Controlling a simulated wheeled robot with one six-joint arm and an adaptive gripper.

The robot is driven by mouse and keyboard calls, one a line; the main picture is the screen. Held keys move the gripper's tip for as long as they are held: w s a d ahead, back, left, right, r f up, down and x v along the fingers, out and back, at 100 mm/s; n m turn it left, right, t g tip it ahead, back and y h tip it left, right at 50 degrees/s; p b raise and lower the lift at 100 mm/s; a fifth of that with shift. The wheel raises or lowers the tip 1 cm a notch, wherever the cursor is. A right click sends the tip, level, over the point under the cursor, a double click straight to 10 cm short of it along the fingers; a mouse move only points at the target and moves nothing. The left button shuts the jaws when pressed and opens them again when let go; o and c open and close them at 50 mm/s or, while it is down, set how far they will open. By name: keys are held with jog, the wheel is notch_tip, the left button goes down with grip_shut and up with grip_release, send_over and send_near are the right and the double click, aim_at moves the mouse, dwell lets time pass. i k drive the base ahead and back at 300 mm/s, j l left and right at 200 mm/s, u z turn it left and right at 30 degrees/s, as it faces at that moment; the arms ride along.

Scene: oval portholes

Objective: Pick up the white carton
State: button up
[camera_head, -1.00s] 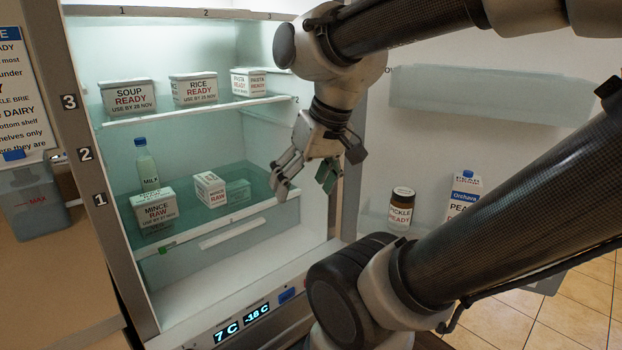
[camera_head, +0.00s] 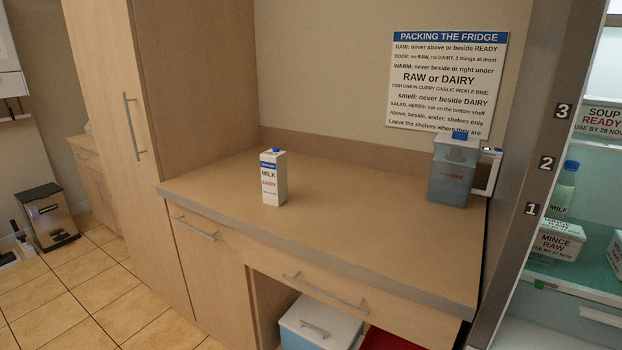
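The white carton (camera_head: 273,178) stands upright on the wooden counter (camera_head: 340,205), left of its middle. It has a blue cap, a blue band and the words MILK and DAIRY. Nothing touches it and nothing stands in front of it. My gripper and arm are outside this view, so where the gripper is relative to the carton does not show.
A clear jug (camera_head: 452,172) with a blue lid stands at the counter's right end. A packing sign (camera_head: 447,82) hangs above. The open fridge (camera_head: 585,215) with food boxes is at the right. A tall cabinet (camera_head: 140,130) borders the counter's left. The countertop around the carton is clear.

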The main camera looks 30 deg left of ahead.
aim_at(273, 161)
jog(key=u, duration=1.6)
jog(key=i+j+z, duration=0.25)
jog(key=i+j, duration=0.25)
jog(key=j, duration=0.2)
jog(key=i+j+z, duration=0.15)
jog(key=j, duration=0.2)
jog(key=i+j+z, duration=0.1)
jog(key=i+j, duration=0.15)
jog(key=j, duration=0.15)
jog(key=i+j+z, duration=0.15)
jog(key=j, duration=0.25)
jog(key=i+j+z, duration=0.1)
jog(key=j, duration=0.3)
jog(key=i+j+z, duration=0.15)
jog(key=j, duration=0.3)
jog(key=i+j+z, duration=0.1)
jog(key=i+j, duration=0.15)
jog(key=j, duration=0.25)
